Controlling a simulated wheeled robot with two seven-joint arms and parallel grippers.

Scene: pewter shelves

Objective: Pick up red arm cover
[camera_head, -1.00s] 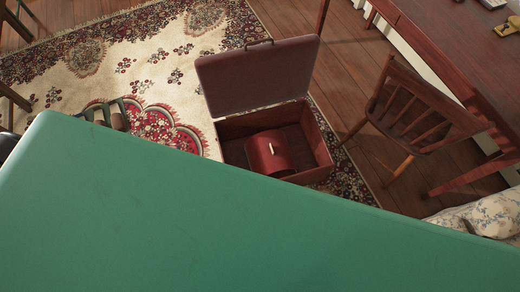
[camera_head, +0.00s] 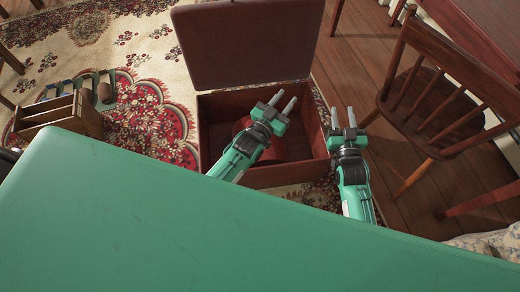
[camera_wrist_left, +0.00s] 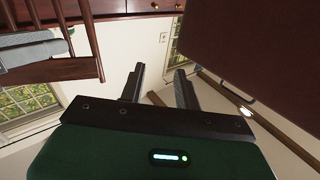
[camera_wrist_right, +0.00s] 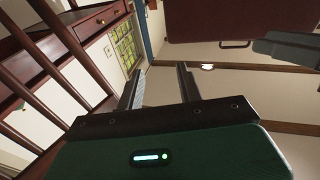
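The red arm cover (camera_head: 277,151) is a rounded dark-red piece lying inside the open brown-red trunk (camera_head: 280,176). My left gripper (camera_head: 283,100) is open and empty, above the trunk, and with its arm hides much of the cover in the head view. In the left wrist view its fingers (camera_wrist_left: 160,72) stand apart with nothing between them. My right gripper (camera_head: 343,113) is open and empty at the trunk's right side. In the right wrist view its fingers (camera_wrist_right: 160,70) are apart. The cover does not show in either wrist view.
The raised trunk lid (camera_head: 245,45) stands behind the grippers. A wooden chair (camera_head: 445,85) is close on the right. A wooden crate (camera_head: 62,118) sits on the patterned rug (camera_head: 150,60) at left. My green body fills the foreground.

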